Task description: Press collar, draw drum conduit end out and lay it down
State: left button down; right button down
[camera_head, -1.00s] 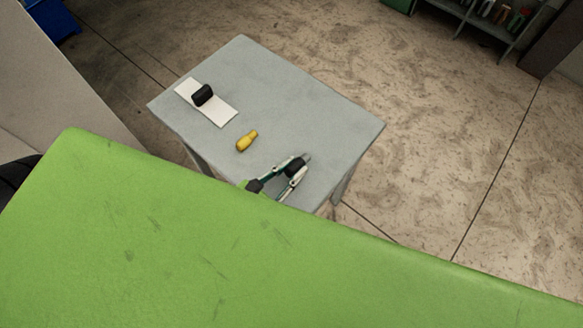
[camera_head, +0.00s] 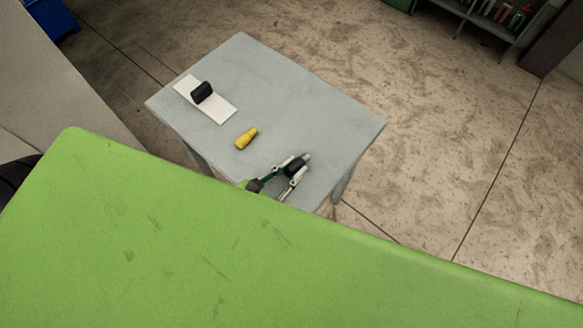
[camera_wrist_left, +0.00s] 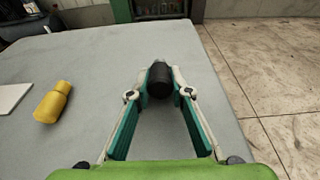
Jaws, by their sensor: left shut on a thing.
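My left gripper (camera_head: 296,168) is shut on a black cylindrical piece with a grey end (camera_wrist_left: 160,80), near the front right corner of the grey table (camera_head: 300,95). The piece sits between the fingertips, low over the table top; I cannot tell whether it touches the table. A yellow piece (camera_head: 246,138) lies apart on the table, left of the gripper; it also shows in the left wrist view (camera_wrist_left: 53,103). A second black cylindrical piece (camera_head: 202,92) rests on a white plate (camera_head: 221,110) at the table's left. I cannot tell which piece is the drum conduit end. My right gripper is not in view.
The middle and back right of the table top are clear. Open concrete floor (camera_head: 440,150) lies right of the table. A shelf with several small items (camera_head: 490,20) stands at the far top right, and a blue bin (camera_head: 50,18) at the top left.

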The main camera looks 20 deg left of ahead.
pick_arm(q)
jog(key=shift+f, duration=0.3)
jog(key=c, duration=1.8)
grip_release()
jog(key=shift+o, duration=0.2)
jog(key=shift+a, duration=0.1)
jog(key=shift+s+a+b, duration=0.3)
jog(key=shift+s, duration=0.3)
jog(key=shift+v, duration=3.55)
jog(key=shift+w, duration=0.1)
